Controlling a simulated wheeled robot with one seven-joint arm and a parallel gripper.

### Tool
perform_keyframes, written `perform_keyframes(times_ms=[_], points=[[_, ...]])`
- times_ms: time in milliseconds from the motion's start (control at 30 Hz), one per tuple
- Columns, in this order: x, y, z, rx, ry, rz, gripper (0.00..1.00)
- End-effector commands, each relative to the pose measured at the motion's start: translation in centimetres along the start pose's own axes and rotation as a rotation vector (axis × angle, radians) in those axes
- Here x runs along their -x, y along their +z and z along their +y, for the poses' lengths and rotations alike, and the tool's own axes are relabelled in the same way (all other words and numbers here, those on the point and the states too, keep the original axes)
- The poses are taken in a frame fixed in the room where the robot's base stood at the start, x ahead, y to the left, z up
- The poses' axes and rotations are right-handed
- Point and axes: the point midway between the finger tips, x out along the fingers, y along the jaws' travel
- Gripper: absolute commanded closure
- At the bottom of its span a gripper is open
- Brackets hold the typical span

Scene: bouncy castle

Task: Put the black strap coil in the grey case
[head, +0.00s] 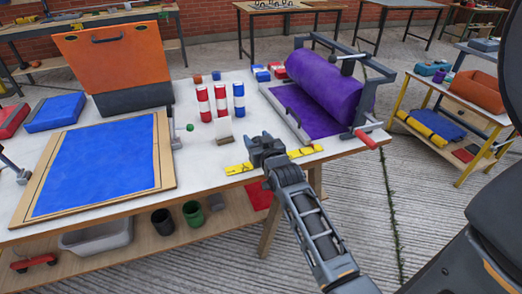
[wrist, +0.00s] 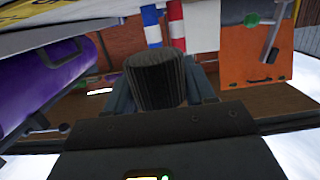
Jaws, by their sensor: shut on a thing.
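The black strap coil (wrist: 155,82) shows in the wrist view as a dark ribbed cylinder between the fingers of my gripper. My gripper (head: 262,145) is shut on it, over the front edge of the white table in the head view. The coil is hard to tell from the dark fingers there. A case with a dark grey lower part (head: 135,98) and an upright orange panel with a handle stands at the table's back left. The orange panel (wrist: 255,55) also shows in the wrist view. The inside of the case is hidden.
A purple roll (head: 325,82) in a frame stands right of my gripper. Red, white and blue cylinders (head: 221,100) stand behind it. A yellow ruler (head: 240,169) lies at the front edge. A wood-framed blue panel (head: 95,168) covers the left side.

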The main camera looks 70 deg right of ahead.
Motion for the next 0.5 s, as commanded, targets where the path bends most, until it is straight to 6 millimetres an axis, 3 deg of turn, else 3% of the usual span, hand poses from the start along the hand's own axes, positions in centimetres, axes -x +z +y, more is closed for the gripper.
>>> perform_keyframes(times_ms=[233,500], points=[[0.5,1.2,1.0,0.001,0.001,-0.001,0.78],[-0.1,4.5,0.9,0.001,0.0,0.0,0.78]])
